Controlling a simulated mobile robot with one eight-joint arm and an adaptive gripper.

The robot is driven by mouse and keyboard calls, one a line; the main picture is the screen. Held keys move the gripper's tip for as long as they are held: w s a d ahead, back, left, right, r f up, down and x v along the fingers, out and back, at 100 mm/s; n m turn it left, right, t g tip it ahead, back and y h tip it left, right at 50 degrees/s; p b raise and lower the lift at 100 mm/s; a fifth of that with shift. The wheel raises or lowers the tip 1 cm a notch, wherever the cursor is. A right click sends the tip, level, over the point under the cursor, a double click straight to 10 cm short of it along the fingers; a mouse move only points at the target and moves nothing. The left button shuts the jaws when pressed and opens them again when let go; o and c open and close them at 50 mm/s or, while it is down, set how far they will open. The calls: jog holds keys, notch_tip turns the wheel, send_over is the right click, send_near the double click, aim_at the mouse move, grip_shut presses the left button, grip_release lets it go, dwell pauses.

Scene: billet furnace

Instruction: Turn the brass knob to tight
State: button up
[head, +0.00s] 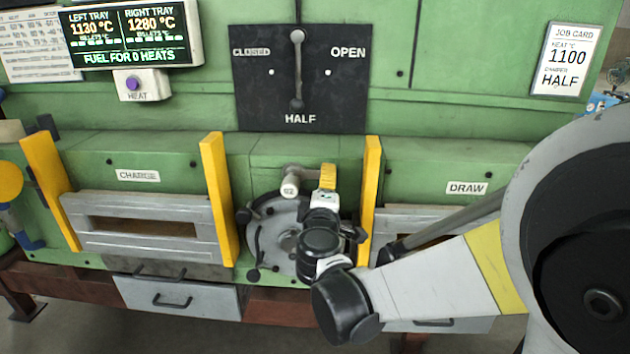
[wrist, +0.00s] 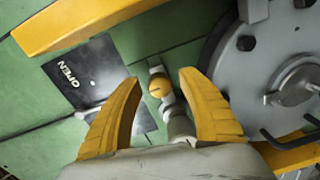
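The brass knob (wrist: 160,88) is a small yellow-orange round piece in the wrist view. It sits by a grey bracket, with a pale cylinder below it in the picture. My gripper (wrist: 160,77) is open, its two yellow fingers apart. The knob shows in the gap between them, and I see no finger touching it. In the head view, my gripper (head: 327,178) is at the middle of the furnace front, just right of a pale cylinder fitting (head: 290,187). I cannot make out the brass knob there. No tight mark is readable.
Yellow posts (head: 217,200) stand either side. The black damper plate (head: 345,75) with its lever (head: 298,70) is above. A display (head: 130,35) and a job card (head: 567,58) are on the green wall.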

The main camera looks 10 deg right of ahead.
jog(key=shift+s, duration=0.1)
jog(key=v, duration=1.2)
